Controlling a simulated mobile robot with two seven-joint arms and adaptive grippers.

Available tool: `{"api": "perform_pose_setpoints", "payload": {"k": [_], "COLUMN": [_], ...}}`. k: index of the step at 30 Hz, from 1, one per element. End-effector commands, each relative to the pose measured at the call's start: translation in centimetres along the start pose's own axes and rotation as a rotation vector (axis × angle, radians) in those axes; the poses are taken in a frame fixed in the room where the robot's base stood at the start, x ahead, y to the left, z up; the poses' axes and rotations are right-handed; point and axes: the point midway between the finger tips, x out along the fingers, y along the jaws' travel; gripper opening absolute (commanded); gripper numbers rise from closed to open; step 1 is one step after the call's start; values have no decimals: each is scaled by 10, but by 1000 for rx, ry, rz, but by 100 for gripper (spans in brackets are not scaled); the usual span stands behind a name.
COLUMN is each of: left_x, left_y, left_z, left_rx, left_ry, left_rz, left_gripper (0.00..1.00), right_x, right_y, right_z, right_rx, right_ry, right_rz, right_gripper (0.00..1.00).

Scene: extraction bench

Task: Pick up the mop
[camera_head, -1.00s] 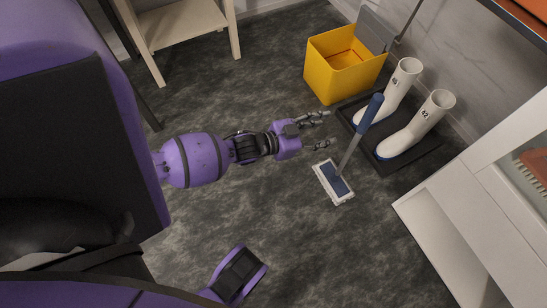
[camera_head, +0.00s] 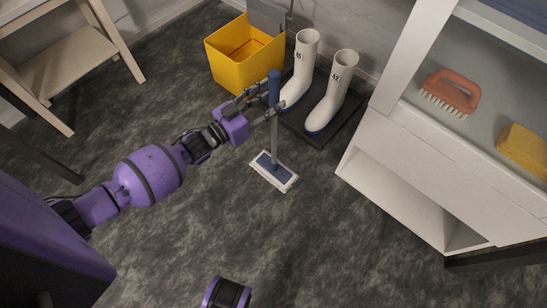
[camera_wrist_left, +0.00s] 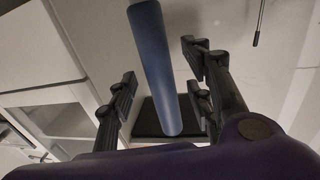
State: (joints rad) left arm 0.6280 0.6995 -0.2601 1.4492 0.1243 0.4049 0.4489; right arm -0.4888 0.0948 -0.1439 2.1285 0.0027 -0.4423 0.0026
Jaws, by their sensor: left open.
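The mop (camera_head: 274,136) stands upright on the floor, with a blue grip on top, a grey pole and a flat blue-and-white head (camera_head: 273,171). My left gripper (camera_head: 270,100) is open at the height of the blue grip, its fingers reaching toward it. In the left wrist view the blue grip (camera_wrist_left: 158,75) runs between the spread fingers of the left gripper (camera_wrist_left: 160,100), with gaps on both sides. A short purple part of my other arm shows at the bottom of the head view; its gripper is out of view.
A yellow bucket (camera_head: 242,62) stands behind the gripper. White boots (camera_head: 326,95) stand on a black tray (camera_head: 342,117) close behind the mop. A white cabinet (camera_head: 400,165) with a brush (camera_head: 451,92) and yellow sponge (camera_head: 524,148) is at right. Floor in front is clear.

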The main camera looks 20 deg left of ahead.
Motion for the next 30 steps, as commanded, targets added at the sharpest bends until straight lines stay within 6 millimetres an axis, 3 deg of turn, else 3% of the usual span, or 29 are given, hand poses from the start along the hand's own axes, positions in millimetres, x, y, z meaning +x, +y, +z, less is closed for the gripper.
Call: {"api": "perform_pose_setpoints", "payload": {"k": [4,12,22,30], "left_x": [16,19,18,20], "left_y": [0,0,0,0], "left_z": [2,1,1,-2], "left_rx": [0,0,0,1], "left_ry": [-1,-2,-1,5], "left_rz": [1,0,0,1], "left_gripper": [47,45,2,0], "right_x": [4,4,4,4], "right_y": [0,0,0,0], "right_z": [4,4,4,4], "right_rx": [0,0,0,0], "right_ry": [-5,-5,-5,-5], "right_rz": [0,-1,-1,-1], "right_gripper": [40,40,40,40]}}
